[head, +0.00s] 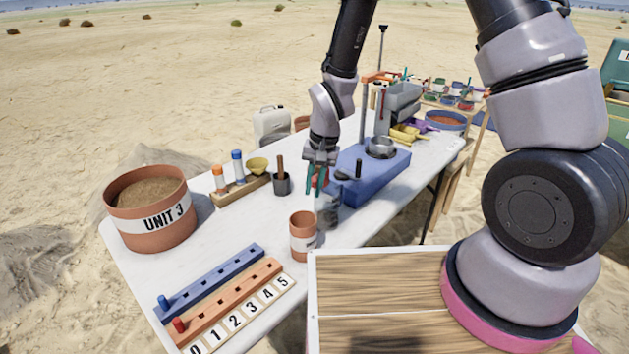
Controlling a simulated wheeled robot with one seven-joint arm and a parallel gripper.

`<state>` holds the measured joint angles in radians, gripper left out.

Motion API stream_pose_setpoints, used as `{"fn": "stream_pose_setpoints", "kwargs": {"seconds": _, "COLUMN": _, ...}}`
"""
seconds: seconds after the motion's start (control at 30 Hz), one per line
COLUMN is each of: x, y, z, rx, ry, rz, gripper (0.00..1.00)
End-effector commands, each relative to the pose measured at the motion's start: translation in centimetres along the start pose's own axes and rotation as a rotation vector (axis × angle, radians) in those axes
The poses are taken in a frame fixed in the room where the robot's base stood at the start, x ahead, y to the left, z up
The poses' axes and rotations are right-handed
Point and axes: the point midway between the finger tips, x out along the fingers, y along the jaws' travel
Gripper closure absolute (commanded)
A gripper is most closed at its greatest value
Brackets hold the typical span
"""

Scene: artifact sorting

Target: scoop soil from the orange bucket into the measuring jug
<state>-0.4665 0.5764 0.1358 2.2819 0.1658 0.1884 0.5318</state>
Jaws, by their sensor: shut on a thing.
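The orange bucket (150,235), labelled UNIT 3, stands at the left end of the white table, full of brown soil (146,191). My gripper (317,190) is over the middle of the table, well to the right of the bucket, pointing down. Its teal fingers are shut on a small red thing (323,177), mostly hidden by the fingers; I cannot tell if it is a scoop handle. A greyish see-through vessel (329,209), perhaps the measuring jug, shows just below the fingers. I cannot tell if it touches them. An orange cup (303,240) with a pale label stands in front.
A blue and an orange peg rail (225,308) with a number strip lie at the front left. A wooden rack (240,188) with tubes and a dark mortar (282,184) stand behind. A blue block (378,175) with apparatus is right of my gripper. The table's left middle is clear.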

Motion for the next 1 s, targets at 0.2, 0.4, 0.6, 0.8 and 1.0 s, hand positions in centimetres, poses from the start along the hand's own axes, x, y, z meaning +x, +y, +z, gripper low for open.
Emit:
{"fn": "stream_pose_setpoints", "kwargs": {"seconds": 0.2, "x": 0.3, "y": 0.2, "z": -0.2, "rx": 0.013, "ry": -0.038, "rz": -0.037, "gripper": 1.00}}
{"fn": "stream_pose_setpoints", "kwargs": {"seconds": 0.4, "x": -0.4, "y": 0.1, "z": -0.2, "rx": 0.022, "ry": -0.088, "rz": -0.093, "gripper": 1.00}}
{"fn": "stream_pose_setpoints", "kwargs": {"seconds": 0.6, "x": -1.0, "y": 0.1, "z": -0.3, "rx": 0.032, "ry": -0.146, "rz": -0.154, "gripper": 1.00}}
{"fn": "stream_pose_setpoints", "kwargs": {"seconds": 0.8, "x": -1.7, "y": 0.0, "z": -0.3, "rx": 0.044, "ry": -0.213, "rz": -0.224, "gripper": 1.00}}
{"fn": "stream_pose_setpoints", "kwargs": {"seconds": 1.0, "x": -2.3, "y": 0.1, "z": -0.5, "rx": 0.060, "ry": -0.292, "rz": -0.307, "gripper": 1.00}}
